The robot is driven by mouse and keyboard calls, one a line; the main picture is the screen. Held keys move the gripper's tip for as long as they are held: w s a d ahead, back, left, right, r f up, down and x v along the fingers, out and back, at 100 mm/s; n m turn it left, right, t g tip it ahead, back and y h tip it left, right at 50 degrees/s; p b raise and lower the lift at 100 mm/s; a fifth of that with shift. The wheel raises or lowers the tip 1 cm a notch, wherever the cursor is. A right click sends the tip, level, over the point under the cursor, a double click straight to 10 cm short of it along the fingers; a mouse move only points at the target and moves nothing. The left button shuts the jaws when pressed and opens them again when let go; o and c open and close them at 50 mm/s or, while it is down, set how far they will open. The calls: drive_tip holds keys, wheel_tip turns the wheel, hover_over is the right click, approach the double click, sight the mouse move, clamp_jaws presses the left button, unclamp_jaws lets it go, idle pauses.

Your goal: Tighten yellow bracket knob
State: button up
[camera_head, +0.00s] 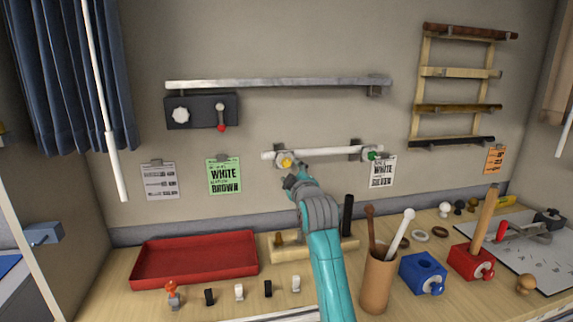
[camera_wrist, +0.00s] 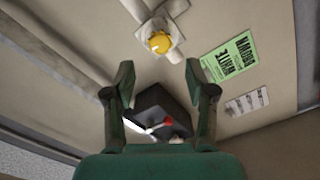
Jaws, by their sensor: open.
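The yellow bracket knob (camera_head: 286,162) is a round knob on a bracket near the left end of the short white rail (camera_head: 325,152) on the wall. In the wrist view the yellow knob (camera_wrist: 160,42) shows just beyond the fingertips, roughly centred between them. My gripper (camera_wrist: 158,70) is open, with nothing between its fingers. In the head view my gripper (camera_head: 291,178) is just below the yellow knob; whether it touches the bracket cannot be told. The knob itself looks clear of both fingers.
A green knob (camera_head: 374,155) is at the rail's right bracket. A dark box (camera_head: 202,111) with a dial and red-tipped lever is up left. Pinned cards (camera_head: 224,175) flank the rail. Below are a red tray (camera_head: 195,261) and a brown cup (camera_head: 376,284) with sticks.

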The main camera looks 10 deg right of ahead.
sight(287, 164)
drive_tip(key=w, duration=0.7)
drive_tip(key=shift+w, duration=0.4)
clamp_jaws()
